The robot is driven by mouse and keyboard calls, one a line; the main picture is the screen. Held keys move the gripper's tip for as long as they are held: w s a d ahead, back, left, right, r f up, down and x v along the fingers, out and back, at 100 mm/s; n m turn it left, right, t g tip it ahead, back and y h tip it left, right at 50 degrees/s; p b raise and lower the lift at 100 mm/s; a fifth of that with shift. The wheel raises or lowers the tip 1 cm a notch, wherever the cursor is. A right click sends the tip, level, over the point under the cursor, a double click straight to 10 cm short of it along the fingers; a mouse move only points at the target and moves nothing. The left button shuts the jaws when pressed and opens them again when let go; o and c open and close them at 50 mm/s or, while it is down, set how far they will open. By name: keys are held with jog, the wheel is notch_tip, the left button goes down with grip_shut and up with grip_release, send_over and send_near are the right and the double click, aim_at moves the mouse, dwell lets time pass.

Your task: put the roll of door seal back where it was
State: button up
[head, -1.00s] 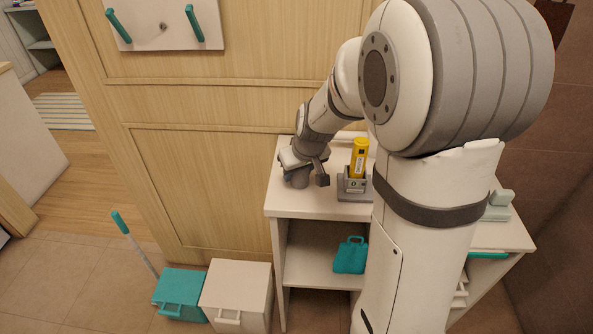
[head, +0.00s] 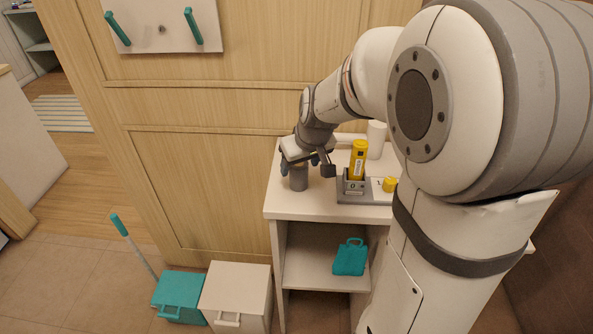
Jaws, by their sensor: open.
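A dark grey cylinder (head: 298,178) stands upright near the left edge of the white shelf unit's top (head: 300,206). It is likely the roll of door seal, but its details are too small to be sure. My gripper (head: 306,168) is open just above and around the cylinder's upper part, one finger to its left and the other to its right. The gripper hides the cylinder's top. I cannot tell whether a finger touches it.
To the right stands a grey holder (head: 352,198) marked 0 and 1, with a tall yellow item (head: 358,160) and a short yellow piece (head: 390,184). A white cylinder (head: 376,140) stands behind. A teal bag (head: 350,257) sits on the shelf below. My arm hides the right side.

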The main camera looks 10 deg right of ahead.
jog(key=a+v, duration=0.1)
jog(key=v, duration=0.6)
jog(key=s+f+m+g, duration=0.1)
jog(key=s+f, duration=0.1)
jog(key=s, duration=0.6)
jog(key=s+f+m+g+h, duration=0.1)
jog(key=s+f, duration=0.1)
jog(key=s, duration=0.7)
jog(key=shift+s, duration=0.2)
jog(key=shift+p+v, duration=0.9)
jog(key=shift+w, duration=0.15)
